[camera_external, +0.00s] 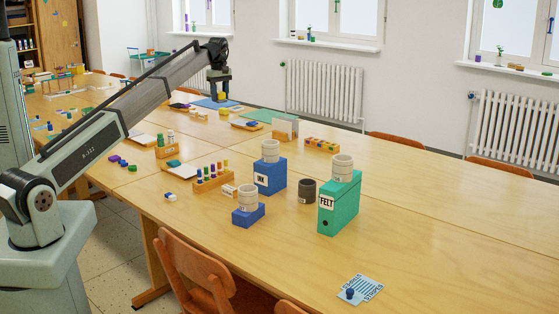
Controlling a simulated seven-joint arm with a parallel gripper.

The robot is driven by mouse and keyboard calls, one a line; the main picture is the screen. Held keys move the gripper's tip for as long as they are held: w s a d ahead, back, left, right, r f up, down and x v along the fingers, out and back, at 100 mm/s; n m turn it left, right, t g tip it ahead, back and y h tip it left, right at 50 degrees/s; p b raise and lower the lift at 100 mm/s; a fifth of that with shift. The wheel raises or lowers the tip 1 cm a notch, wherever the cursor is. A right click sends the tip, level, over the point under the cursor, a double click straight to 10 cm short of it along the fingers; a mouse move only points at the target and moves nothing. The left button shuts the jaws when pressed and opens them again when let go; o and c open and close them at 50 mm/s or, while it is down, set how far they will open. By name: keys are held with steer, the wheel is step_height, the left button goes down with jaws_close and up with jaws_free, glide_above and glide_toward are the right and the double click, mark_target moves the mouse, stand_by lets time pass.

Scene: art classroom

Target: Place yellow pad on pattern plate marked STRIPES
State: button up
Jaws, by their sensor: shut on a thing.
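My gripper (221,94) is at the far part of the table, fingers pointing down. It is shut on a small yellow thing, seemingly the yellow pad (222,98), above a blue mat. Its shape is too small to make out fully. A light blue striped plate (371,283) lies at the near edge of the table, far from my gripper. Its lettering is small and seems to read STRIPES. A dark blue knobbed piece (350,293) sits on its left part.
Between them stand a blue INK box (271,178), a teal FELT box (340,208) and a low blue box (248,216), each topped by pale rings. A dark cup (307,191) and a peg rack (213,182) are nearby. The table's right side is clear.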

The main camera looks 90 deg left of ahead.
steer(key=w+d+m, duration=0.4)
steer(key=w+d, duration=1.2)
steer(key=d, duration=0.2)
steer(key=w+d+m, duration=0.3)
steer(key=w+d, duration=1.3)
steer(key=d, duration=0.3)
steer(key=m, duration=0.8)
glide_above(359, 291)
step_height(359, 291, down, 17)
steer(key=shift+f, duration=5.5)
